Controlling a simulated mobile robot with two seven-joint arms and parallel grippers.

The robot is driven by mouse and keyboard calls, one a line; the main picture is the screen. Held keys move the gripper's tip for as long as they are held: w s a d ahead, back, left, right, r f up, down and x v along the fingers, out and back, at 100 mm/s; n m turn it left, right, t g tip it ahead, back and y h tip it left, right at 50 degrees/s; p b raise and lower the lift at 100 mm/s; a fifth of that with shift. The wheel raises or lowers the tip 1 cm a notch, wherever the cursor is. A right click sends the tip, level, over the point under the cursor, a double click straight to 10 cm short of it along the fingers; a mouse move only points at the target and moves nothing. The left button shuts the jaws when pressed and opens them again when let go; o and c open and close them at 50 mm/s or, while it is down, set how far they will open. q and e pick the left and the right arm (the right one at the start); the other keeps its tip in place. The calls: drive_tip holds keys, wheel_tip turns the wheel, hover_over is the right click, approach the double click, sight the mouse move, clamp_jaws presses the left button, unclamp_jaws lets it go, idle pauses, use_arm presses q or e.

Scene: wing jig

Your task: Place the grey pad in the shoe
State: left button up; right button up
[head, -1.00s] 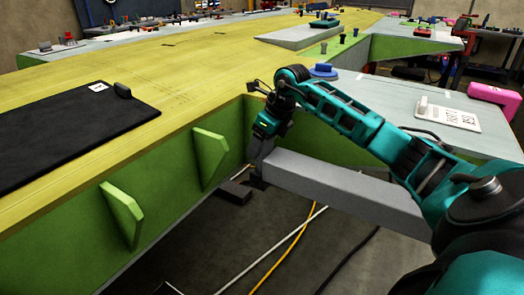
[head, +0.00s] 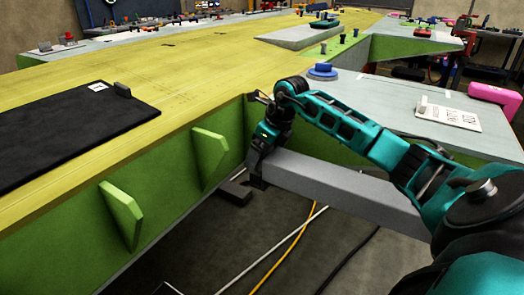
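My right arm comes in from the right, and its gripper (head: 258,172) points down at the left end of a long grey bar (head: 335,188), beside the green side of the wing table. Its fingers are dark and small here, and I cannot tell whether they are open or hold anything. A small dark grey block (head: 235,192) shows low, just left of the gripper. I cannot tell whether it is the pad or part of the shoe. I cannot make out the shoe for certain. My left gripper is not in view.
The yellow-green table (head: 190,75) fills the left, with two green brackets (head: 210,158) jutting from its side. A black mat (head: 70,135) with a small grey block (head: 123,88) lies on it. A grey side table (head: 385,105) stands right. Cables (head: 285,245) cross the floor.

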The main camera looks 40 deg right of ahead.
drive_tip(key=v, duration=1.2)
drive_tip(key=shift+r, duration=0.2)
